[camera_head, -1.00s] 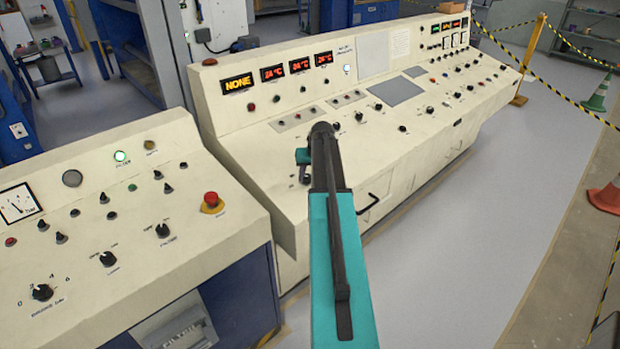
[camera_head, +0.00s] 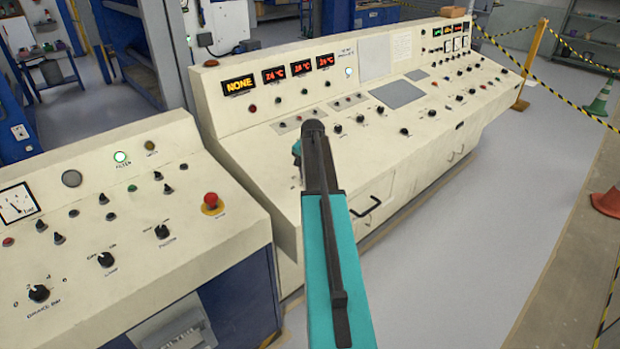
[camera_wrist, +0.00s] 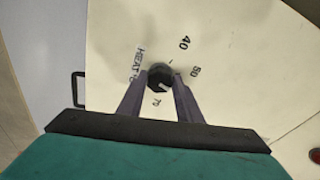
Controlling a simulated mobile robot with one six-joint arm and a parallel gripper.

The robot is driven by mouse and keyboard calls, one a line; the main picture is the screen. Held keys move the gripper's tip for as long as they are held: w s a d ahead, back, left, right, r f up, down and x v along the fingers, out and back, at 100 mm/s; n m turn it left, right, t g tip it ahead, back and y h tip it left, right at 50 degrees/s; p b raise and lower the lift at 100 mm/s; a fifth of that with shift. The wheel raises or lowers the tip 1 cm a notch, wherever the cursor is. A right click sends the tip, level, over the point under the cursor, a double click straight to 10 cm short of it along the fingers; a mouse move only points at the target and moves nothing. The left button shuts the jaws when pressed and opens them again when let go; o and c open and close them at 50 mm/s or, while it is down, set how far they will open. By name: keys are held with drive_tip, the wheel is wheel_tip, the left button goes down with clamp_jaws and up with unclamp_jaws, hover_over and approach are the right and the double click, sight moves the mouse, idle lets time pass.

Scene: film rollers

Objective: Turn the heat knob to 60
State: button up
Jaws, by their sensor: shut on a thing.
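The heat knob (camera_wrist: 160,76) is small, round and black, on a cream panel in the wrist view. Printed marks 40, 50 and 70 and the word HEAT stand around it; part of the lettering is hidden. My gripper (camera_wrist: 161,75) is shut on the knob, with one dark finger on each side. I cannot tell for sure which mark the knob points to. In the head view my own arm hides the knob and most of the gripper, over the near left part of the long control desk (camera_head: 255,165).
The desk carries several other knobs and buttons and a row of lit displays (camera_head: 273,75). A dark handle (camera_head: 367,207) juts from its front. A separate console (camera_head: 215,245) with a red emergency button (camera_head: 211,201) stands at the left.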

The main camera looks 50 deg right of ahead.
drive_tip(key=shift+w+d+r+m, duration=0.1)
drive_tip(key=shift+m, duration=1)
drive_tip(key=o, duration=1)
drive_tip(key=shift+o, duration=0.2)
drive_tip(key=shift+g, duration=0.3)
drive_tip(key=b+v, duration=0.3)
drive_tip(key=v, duration=1)
drive_tip(key=shift+s+r, duration=0.2)
drive_tip(key=shift+r, duration=0.1)
